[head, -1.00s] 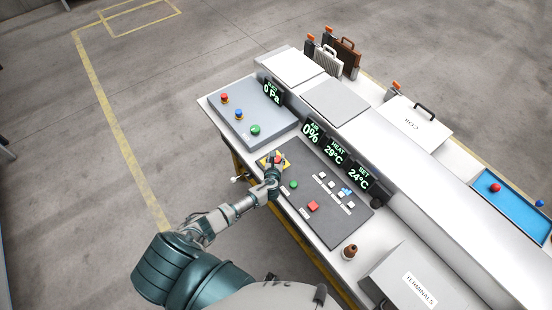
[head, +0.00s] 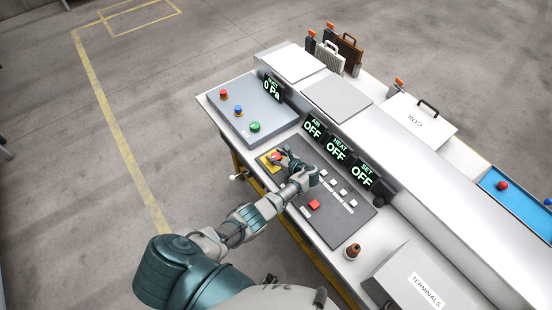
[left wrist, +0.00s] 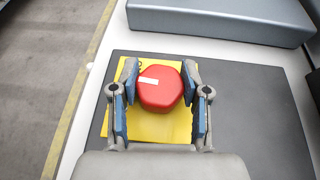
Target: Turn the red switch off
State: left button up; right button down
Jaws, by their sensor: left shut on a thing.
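The red switch (left wrist: 160,88) is a rounded knob with a white mark, on a yellow plate (left wrist: 160,126) at the corner of the dark grey panel. In the left wrist view, my left gripper (left wrist: 160,85) has one finger on each side of the knob and is shut on it. In the head view, the left gripper (head: 283,158) reaches the red switch from the right, and the hand partly hides the panel. The displays (head: 337,149) for air, heat and set read OFF. My right gripper is not in view.
A grey box (head: 250,108) with red, blue and green buttons stands beside the panel. A red square button (head: 314,204) and several white buttons are on the panel. A brown knob (head: 352,251) and the terminals box (head: 420,285) are nearer. Open floor lies left.

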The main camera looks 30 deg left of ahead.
pick_arm(q)
jog(key=shift+n+g+b, duration=0.65)
jog(key=shift+n+g, duration=0.05)
jog(key=shift+g, duration=0.1)
jog(key=o, duration=1.2)
jog(key=shift+c, duration=0.2)
jog(key=shift+d, duration=0.1)
jog(key=shift+d+r, duration=0.1)
jog(key=shift+d, duration=0.1)
jog(key=v, duration=1.1)
jog(key=shift+w+d, duration=0.1)
jog(key=shift+d, duration=0.25)
